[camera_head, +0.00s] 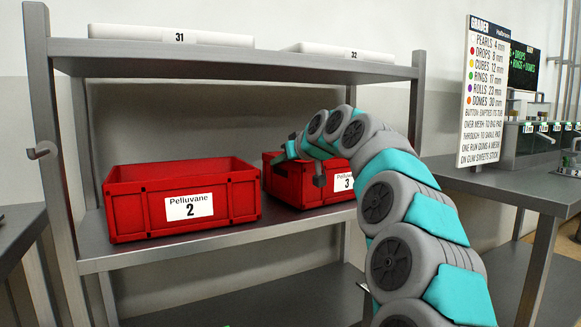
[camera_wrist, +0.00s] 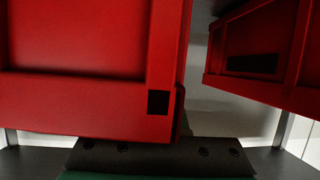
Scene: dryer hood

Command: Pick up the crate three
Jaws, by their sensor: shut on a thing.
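Crate three (camera_head: 279,187) is a red box with a white label marked 3, on the right part of the middle shelf. My arm partly covers its label and right side. My gripper (camera_head: 304,160) is at its front upper rim, shut on the crate. In the wrist view, a red crate (camera_wrist: 75,105) fills the upper left, right beside the dark plate of my gripper (camera_wrist: 160,154). The fingertips are hidden in both views. I cannot tell whether the crate is lifted clear of the shelf.
Crate two (camera_head: 125,215), marked "Pelluvane 2", stands to the left on the same metal shelf (camera_head: 190,251). The upper shelf (camera_head: 250,66) holds white boxes 31 (camera_head: 150,32) and 32 (camera_head: 340,50) above. A side bench (camera_head: 520,185) with a sign board (camera_head: 483,95) stands at right.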

